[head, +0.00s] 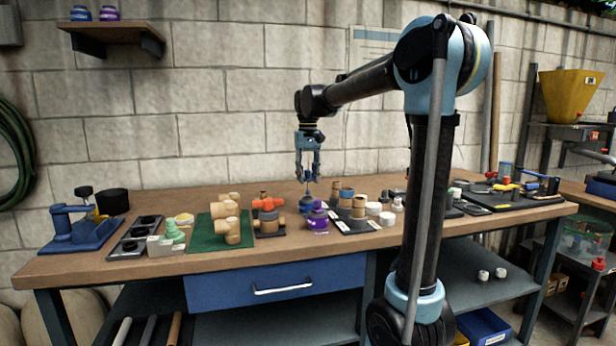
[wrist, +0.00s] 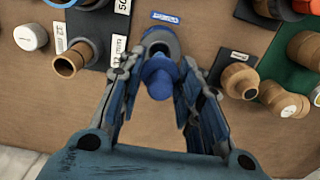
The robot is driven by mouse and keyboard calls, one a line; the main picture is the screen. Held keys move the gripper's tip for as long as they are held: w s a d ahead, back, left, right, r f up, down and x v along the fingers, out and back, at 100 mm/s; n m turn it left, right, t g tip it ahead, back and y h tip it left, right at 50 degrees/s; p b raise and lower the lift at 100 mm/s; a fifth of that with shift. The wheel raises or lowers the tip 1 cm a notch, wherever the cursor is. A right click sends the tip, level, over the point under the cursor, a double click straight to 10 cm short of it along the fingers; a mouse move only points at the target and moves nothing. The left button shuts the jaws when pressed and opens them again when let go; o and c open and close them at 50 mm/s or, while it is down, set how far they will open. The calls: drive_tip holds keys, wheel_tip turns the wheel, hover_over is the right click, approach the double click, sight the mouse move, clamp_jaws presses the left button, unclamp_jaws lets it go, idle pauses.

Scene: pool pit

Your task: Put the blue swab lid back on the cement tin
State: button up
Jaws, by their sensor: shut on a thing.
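My gripper (head: 308,180) points straight down over the workbench, in front of the block wall. In the wrist view its fingers (wrist: 160,85) are closed around the blue swab lid (wrist: 158,78), which has a rounded blue top. The cement tin (head: 306,206) stands on the bench below the gripper, partly behind a purple tin. In the wrist view the tin's grey-blue round top (wrist: 160,40) shows just beyond the lid. I cannot tell whether lid and tin touch. A small blue label (wrist: 165,17) lies next to the tin.
A purple tin (head: 318,220) stands close in front. An orange-handled valve (head: 268,206) and a green mat (head: 203,236) with tan fittings are to the left. Tan pipe pieces (head: 347,195) and white caps (head: 387,218) are to the right. Space behind the tin is clear.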

drive_tip(key=shift+f, duration=2.95)
idle(0.9)
drive_tip(key=o, duration=1.4)
drive_tip(key=shift+c, duration=0.2)
drive_tip(key=shift+r, duration=4)
